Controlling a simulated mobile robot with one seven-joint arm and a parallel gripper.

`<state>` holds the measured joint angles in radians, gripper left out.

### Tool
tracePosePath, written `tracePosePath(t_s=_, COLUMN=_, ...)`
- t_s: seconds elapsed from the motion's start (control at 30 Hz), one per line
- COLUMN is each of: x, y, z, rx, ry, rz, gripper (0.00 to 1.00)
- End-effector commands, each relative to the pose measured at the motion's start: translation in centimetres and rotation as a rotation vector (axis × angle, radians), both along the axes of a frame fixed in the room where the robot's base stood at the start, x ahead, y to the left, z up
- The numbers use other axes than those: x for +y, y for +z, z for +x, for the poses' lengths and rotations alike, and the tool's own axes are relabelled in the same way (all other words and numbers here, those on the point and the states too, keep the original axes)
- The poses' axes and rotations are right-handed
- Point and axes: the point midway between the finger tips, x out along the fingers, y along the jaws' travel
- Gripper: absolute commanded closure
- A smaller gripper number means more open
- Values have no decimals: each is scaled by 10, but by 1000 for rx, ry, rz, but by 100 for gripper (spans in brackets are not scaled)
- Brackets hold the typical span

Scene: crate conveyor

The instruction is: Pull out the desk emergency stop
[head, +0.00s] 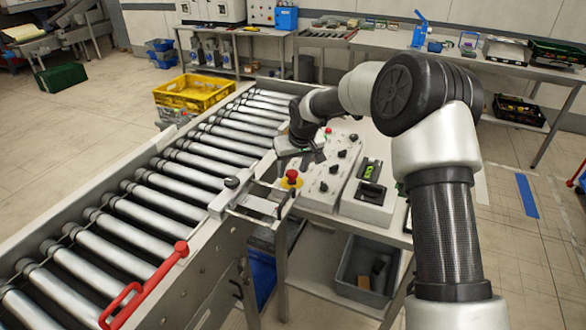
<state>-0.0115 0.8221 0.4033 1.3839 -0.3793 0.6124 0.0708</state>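A red mushroom button on a yellow base, the emergency stop (291,175), sits at the near left corner of the sloped grey control desk (322,185), beside the conveyor. My gripper (312,158) hangs over the desk's upper left part, a little beyond the red button in the picture and apart from it. Its fingers are small and dark, and I cannot tell whether they are open or shut. I see nothing held in it. Whether the button is pressed in or out is too small to tell.
A roller conveyor (182,170) runs along the left, with a red handle (150,285) at its near side. Black knobs (342,153) and a small red part (328,130) stand on the desk near my gripper. A box with a green display (371,172) is to the right.

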Motion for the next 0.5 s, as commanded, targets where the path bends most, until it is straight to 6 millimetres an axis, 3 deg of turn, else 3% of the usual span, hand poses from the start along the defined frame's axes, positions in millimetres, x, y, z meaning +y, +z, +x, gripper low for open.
tracePosePath(t_s=0.27, x=-1, y=6, z=-2, rx=-1, ry=0, rz=0, gripper=53)
tracePosePath(t_s=0.5, x=-9, y=48, z=-17, rx=-4, ry=-2, rz=0, gripper=53)
